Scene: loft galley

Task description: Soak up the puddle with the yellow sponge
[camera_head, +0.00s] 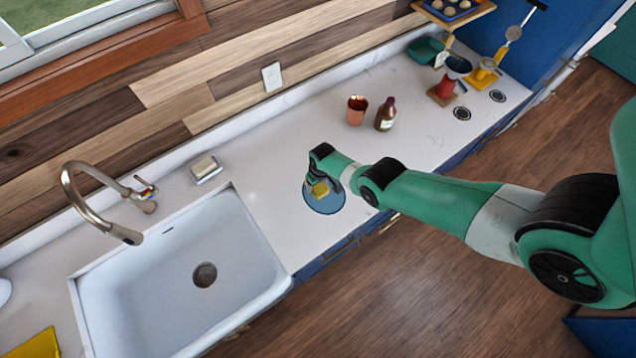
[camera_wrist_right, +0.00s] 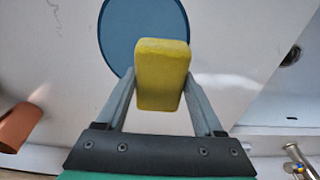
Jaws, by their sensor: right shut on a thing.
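The yellow sponge (camera_head: 320,189) is in my right gripper (camera_head: 325,186), over the counter to the right of the sink. In the right wrist view the sponge (camera_wrist_right: 162,72) sits between the two fingers of the gripper (camera_wrist_right: 160,98), which are shut on its sides. The puddle is a round blue patch (camera_head: 324,203) on the white counter, directly under and around the sponge; it also shows in the wrist view (camera_wrist_right: 125,30). The sponge overlaps the puddle's edge in the wrist view. I cannot tell whether it touches the puddle. My left gripper is not in view.
A white sink (camera_head: 165,290) with a curved faucet (camera_head: 95,195) lies left. A soap dish (camera_head: 206,169) stands behind it. A copper cup (camera_head: 357,109) and a dark bottle (camera_head: 386,114) stand behind my right arm. A yellow cloth (camera_head: 38,344) lies at front left.

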